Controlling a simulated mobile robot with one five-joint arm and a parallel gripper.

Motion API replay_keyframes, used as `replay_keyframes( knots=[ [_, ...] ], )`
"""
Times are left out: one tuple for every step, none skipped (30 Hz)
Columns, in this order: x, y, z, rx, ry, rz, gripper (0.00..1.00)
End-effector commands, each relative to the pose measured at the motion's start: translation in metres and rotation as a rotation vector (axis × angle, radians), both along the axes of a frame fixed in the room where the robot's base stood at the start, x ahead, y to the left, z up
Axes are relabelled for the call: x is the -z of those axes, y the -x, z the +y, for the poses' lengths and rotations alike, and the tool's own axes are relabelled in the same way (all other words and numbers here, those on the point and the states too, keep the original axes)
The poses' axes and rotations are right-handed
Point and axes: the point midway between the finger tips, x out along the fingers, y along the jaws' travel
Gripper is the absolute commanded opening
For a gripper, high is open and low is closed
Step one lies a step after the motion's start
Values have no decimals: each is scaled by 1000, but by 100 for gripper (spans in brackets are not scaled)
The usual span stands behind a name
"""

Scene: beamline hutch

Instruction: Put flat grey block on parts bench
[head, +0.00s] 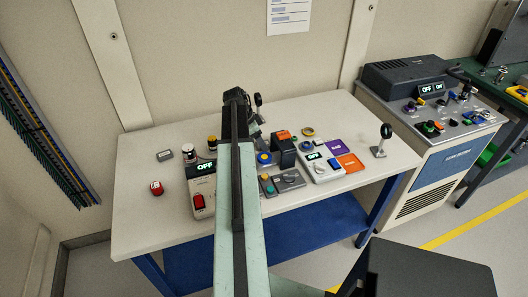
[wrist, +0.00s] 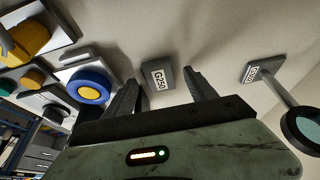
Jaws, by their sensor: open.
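In the wrist view a small grey block (wrist: 157,76) with a white label reading "G250" lies on the pale table, between and just beyond the fingertips. My gripper (wrist: 160,77) is open, and nothing is held in it. In the head view my arm reaches over the white table (head: 137,195), and its end hides what lies behind it, so I cannot make out this block there. Another small flat grey block (head: 165,155) lies at the table's left side. A green-topped bench (head: 505,75) stands at the far right; I cannot tell whether it is the parts bench.
A control cabinet (head: 430,125) stands between table and green-topped bench.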

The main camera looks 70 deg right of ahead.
Motion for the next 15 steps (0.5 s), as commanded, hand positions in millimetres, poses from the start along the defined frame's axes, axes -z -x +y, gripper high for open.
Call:
replay_keyframes(
  knots=[
    [10, 2, -1, 1, 0, 0, 65],
    [9, 2, -2, 1, 0, 0, 65],
    [8, 3, -2, 0, 0, 0, 65],
    [7, 2, -2, 0, 0, 0, 65],
    [6, 3, -2, 0, 0, 0, 65],
    [6, 3, -2, 0, 0, 0, 65],
    [6, 3, -2, 1, 0, 0, 65],
    [6, 3, -2, 1, 0, 0, 60],
    [6, 3, -2, 1, 0, 0, 49],
    [6, 3, -2, 1, 0, 0, 40],
    [6, 3, -2, 1, 0, 0, 32],
    [6, 3, -2, 1, 0, 0, 21],
    [6, 3, -2, 1, 0, 0, 13],
    [6, 3, -2, 1, 0, 0, 4],
    [6, 3, -2, 1, 0, 0, 0]
  ],
)
